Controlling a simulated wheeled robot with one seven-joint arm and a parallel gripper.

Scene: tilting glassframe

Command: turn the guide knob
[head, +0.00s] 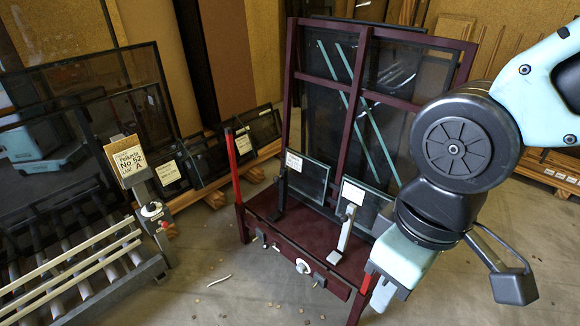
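A dark red tilting frame (268,232) stands in the middle of the head view. A white round knob (303,266) sits on its front rail, with smaller pale fittings beside it. Another white knob with a dark base (152,210) is on a post at the left, below a card marked "No 52". I cannot tell which of these is the guide knob. My gripper (381,296) points down at the lower right, to the right of the rail knob and apart from it in the picture. Its finger gap is not clear, and I see nothing held in it.
A roller rack (75,272) with pale rails fills the lower left. Framed dark panes (105,110) lean behind it. Two small labelled panes (307,176) stand on the red frame's ledge. A red upright (232,160) rises at its left. The front floor is mostly clear, with small scraps.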

